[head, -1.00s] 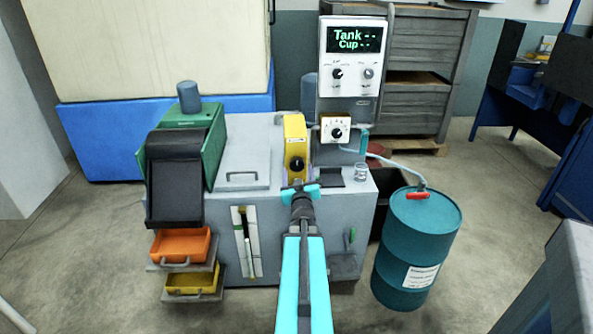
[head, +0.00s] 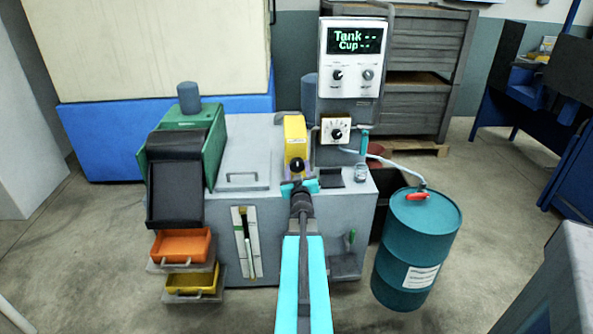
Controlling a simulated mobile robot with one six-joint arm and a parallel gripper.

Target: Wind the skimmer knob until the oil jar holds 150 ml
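A black round knob (head: 297,164) shows at the front of the yellow housing (head: 295,132) on the grey machine. I take it for the skimmer knob, though no label is readable. My gripper (head: 299,186) is just in front of and below it in the picture, its cyan fingers apart. Nothing is visibly held, and I cannot tell whether the fingers touch the knob. A small clear jar (head: 361,173) stands on the right of the machine's top. It is probably the oil jar; its level is too small to read. The display (head: 356,41) shows dashes beside Tank and Cup.
A white dial box (head: 336,130) sits below the display panel. A teal drum (head: 415,245) with a red valve stands right. Orange (head: 181,246) and yellow (head: 191,281) trays stick out at the left. Floor is clear around the machine's front.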

